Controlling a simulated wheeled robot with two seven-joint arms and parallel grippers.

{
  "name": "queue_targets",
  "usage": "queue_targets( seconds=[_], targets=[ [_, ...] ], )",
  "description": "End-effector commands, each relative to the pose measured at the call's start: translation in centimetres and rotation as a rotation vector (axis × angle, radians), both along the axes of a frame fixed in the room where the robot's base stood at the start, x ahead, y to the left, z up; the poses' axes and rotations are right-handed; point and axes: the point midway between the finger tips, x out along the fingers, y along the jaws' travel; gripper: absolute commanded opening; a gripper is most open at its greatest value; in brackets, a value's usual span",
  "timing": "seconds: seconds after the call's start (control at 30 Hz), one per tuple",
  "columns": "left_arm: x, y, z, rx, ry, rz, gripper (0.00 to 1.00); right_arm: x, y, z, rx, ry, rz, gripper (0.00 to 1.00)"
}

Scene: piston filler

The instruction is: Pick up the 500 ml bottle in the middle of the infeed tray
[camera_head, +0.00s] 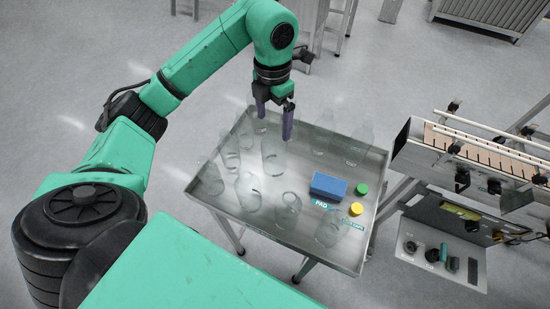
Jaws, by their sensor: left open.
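The infeed tray (345,262) is a shallow grey metal tray on legs and holds several clear, see-through bottles. One clear bottle (273,158) stands in its left-middle part, just below and beside my left gripper. Another clear bottle (248,191) stands nearer to me. Which of them is the exact middle one, and their sizes, I cannot tell. My left gripper (275,122) hangs over the far left part of the tray, with its two purple fingers apart and pointing down. Nothing clearly shows between the fingers. My right gripper is not in view.
A blue block (328,187), a green cap (361,189) and a yellow cap (356,209) lie in the tray's right part. A conveyor (475,150) stands to the right, with a panel of small parts (440,252) below it. More clear bottles stand close around.

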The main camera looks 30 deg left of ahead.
Motion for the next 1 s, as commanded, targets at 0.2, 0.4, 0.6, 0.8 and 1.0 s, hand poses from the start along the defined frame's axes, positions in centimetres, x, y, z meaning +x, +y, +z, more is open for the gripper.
queue_targets(
  seconds=[0.2, 0.4, 0.6, 0.8, 1.0],
  targets=[
    [-0.1, 0.0, -4.4, 0.000, 0.003, 0.001, 1.00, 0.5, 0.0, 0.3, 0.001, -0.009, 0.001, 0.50],
    [0.0, -0.2, -6.9, -0.002, 0.007, 0.001, 1.00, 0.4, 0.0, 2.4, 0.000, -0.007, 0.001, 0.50],
    [0.2, -0.2, -10.2, 0.000, 0.001, 0.001, 1.00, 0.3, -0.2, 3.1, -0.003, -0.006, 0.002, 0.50],
    [0.2, -0.2, -10.4, 0.001, -0.001, 0.000, 0.92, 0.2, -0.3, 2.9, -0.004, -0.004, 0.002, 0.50],
    [0.2, -0.2, -10.3, 0.001, -0.001, 0.001, 0.33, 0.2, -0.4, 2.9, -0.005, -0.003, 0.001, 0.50]
  ],
)
